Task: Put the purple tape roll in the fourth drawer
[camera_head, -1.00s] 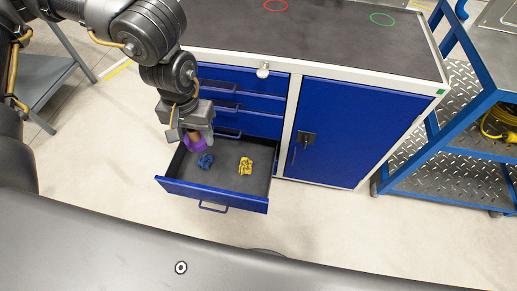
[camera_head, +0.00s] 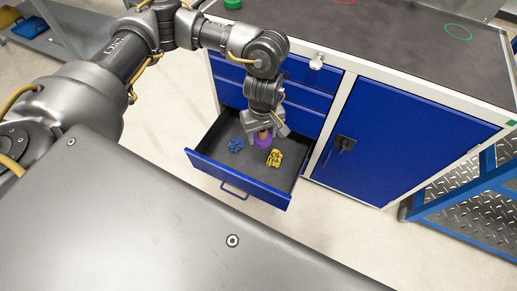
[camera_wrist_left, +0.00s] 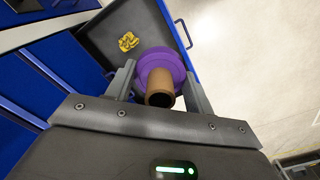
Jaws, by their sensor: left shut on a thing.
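The purple tape roll (camera_head: 263,139) has a brown core and is held in my left gripper (camera_head: 264,133). The left wrist view shows the roll (camera_wrist_left: 157,62) between the two fingers, core facing the camera. The open fourth drawer (camera_head: 212,170) is the lowest, pulled out under three closed ones. The roll shows against the drawer's rear part, behind a yellow object; its exact height over the floor of the drawer is hard to tell. My right gripper is not in view.
In the drawer lie a blue object (camera_head: 236,145) and a yellow object (camera_head: 274,158). The blue cabinet door (camera_head: 395,135) right of the drawers is shut. A green object (camera_head: 233,4) stands on the worktop. A blue cart (camera_head: 470,195) stands at the right.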

